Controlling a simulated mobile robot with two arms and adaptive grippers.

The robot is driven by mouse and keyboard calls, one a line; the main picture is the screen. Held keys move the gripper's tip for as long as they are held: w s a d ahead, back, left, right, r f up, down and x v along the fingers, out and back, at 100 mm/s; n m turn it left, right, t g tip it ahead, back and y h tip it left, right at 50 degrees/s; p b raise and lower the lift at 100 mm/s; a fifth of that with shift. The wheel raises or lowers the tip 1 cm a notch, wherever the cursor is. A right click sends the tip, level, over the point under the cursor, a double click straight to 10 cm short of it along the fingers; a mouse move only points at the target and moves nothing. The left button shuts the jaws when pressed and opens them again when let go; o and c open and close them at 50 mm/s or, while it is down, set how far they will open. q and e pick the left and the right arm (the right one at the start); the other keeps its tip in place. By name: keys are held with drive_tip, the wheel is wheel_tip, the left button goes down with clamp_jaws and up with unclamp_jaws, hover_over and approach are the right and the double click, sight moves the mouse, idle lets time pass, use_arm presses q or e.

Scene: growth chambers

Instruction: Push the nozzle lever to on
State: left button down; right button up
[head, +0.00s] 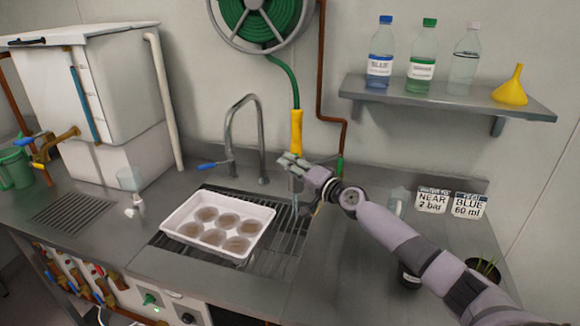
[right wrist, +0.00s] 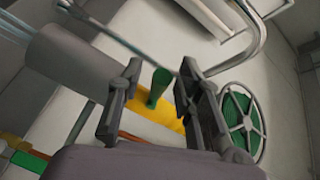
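A yellow nozzle (head: 296,130) hangs from the green hose in front of the wall, behind the sink. My right gripper (head: 290,160) is at its lower part and hides some of it. In the right wrist view the yellow nozzle (right wrist: 152,110) crosses behind the open fingers (right wrist: 160,95). A green tapered piece (right wrist: 158,88), which looks like the lever, stands out from it in the gap between the fingers. The fingers are apart; I cannot tell whether either touches the nozzle. My left gripper is not in view.
A white tray (head: 173,222) with several brown pots sits on the sink rack. A curved faucet (head: 230,130) stands left of the nozzle. The hose reel (head: 262,18) is above. A shelf (head: 440,98) with bottles and a yellow funnel (head: 511,88) is at right.

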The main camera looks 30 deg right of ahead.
drive_tip(key=shift+w, duration=0.2)
drive_tip(key=shift+c, duration=0.5)
clamp_jaws()
